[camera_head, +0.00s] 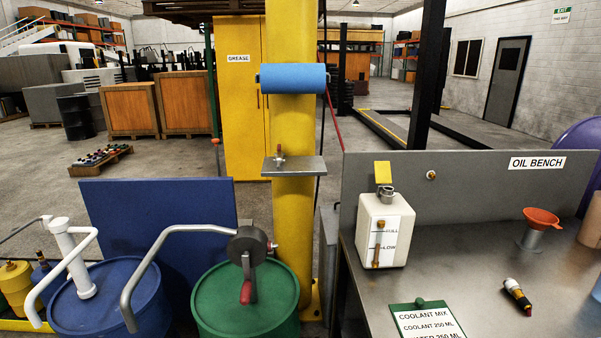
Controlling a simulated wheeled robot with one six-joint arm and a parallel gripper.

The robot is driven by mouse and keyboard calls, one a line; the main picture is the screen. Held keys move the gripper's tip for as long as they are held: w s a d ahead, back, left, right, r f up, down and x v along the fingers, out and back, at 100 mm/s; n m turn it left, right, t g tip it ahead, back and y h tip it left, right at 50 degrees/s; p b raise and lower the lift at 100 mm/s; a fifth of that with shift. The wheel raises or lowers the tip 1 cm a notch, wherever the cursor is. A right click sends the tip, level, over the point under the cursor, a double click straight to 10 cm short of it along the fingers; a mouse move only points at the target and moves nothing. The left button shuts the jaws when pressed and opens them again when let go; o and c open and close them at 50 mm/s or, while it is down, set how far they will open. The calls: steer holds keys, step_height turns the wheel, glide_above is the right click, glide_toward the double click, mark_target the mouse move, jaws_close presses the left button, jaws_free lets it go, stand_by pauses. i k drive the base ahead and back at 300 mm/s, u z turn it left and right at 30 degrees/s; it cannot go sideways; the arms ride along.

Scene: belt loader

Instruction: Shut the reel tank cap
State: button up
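A white tank (384,229) with FULL and LOW marks stands upright at the left end of the grey oil bench (475,265). A grey filler neck (386,193) is on its top. A yellow square cap (382,172) stands raised above and behind the neck, so the neck looks uncovered. I cannot tell from a label whether this is the reel tank. A brownish level gauge (378,243) is on the tank's front. My gripper is not in view.
An orange funnel (541,217), a small black-and-yellow tool (517,295) and a green clipboard (408,307) are on the bench. A yellow post (292,140) stands left of it.

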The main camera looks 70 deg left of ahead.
mark_target(382, 168)
steer(key=u, duration=0.45)
steer(key=i, duration=1.9)
steer(key=u, duration=2.85)
